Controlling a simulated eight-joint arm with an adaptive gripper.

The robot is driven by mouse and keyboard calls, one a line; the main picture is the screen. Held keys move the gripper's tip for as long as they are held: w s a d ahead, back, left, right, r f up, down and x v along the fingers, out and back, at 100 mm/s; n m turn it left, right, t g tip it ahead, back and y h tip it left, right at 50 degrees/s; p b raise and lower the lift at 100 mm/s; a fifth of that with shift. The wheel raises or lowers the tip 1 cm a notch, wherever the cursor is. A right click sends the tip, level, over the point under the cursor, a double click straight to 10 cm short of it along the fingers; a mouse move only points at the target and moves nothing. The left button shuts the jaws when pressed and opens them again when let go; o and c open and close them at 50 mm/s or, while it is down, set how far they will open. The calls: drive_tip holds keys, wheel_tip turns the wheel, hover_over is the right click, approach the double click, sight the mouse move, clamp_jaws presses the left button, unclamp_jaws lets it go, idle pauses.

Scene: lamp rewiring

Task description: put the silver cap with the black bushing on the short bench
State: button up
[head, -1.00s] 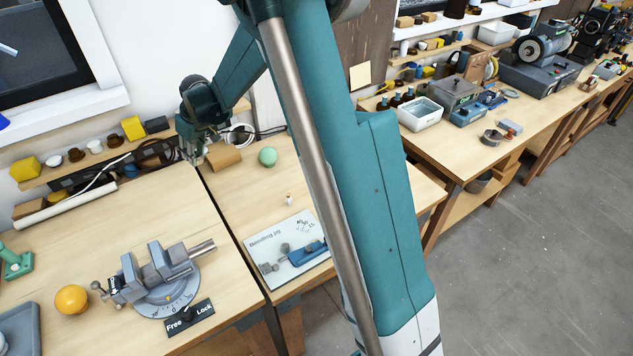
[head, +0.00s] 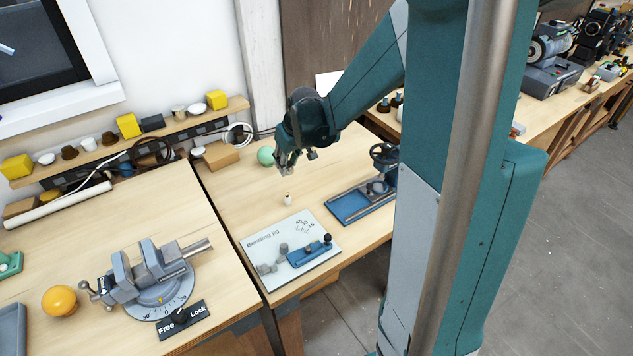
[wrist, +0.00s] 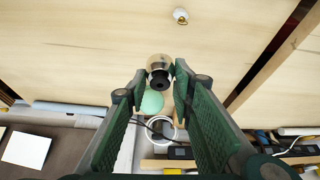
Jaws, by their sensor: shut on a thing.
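My gripper (head: 284,168) is above the middle bench (head: 325,163), near the green ball. In the wrist view my gripper (wrist: 160,79) is shut on the silver cap (wrist: 160,62), which sits between the fingertips. The black bushing (wrist: 158,80) shows as a dark ring in the cap's end facing the camera. The cap is too small to make out in the head view. Which bench is meant by the short one, I cannot tell for sure; the middle one is the shorter of those near me.
On the middle bench are a small white piece with a brass-coloured tip (head: 287,200), a bending jig board (head: 262,243), a blue press stand (head: 350,206), a green ball (head: 265,156) and a cardboard block (head: 221,155). A vise (head: 150,275) and an orange ball (head: 60,301) are on the left bench.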

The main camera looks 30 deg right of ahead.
drive_tip(key=s+d+f, duration=0.1)
drive_tip(key=s+d, duration=0.2)
drive_tip(key=s, duration=0.2)
drive_tip(key=shift+d+m+b, duration=0.3)
drive_tip(key=shift+m+b, duration=0.05)
drive_tip(key=shift+m, duration=0.05)
drive_tip(key=shift+f, duration=0.15)
hover_over(303, 196)
drive_tip(key=s, duration=0.2)
drive_tip(key=shift+w+f+b, duration=0.15)
drive_tip(key=shift+f+b, duration=0.25)
drive_tip(key=shift+f, duration=2.45)
drive_tip(key=shift+f, duration=0.1)
drive_tip(key=shift+f+b, duration=0.3)
drive_tip(key=shift+f, duration=1.65)
drive_tip(key=shift+f, duration=0.15)
drive_tip(key=o, duration=1)
drive_tip(key=shift+c, duration=0.2)
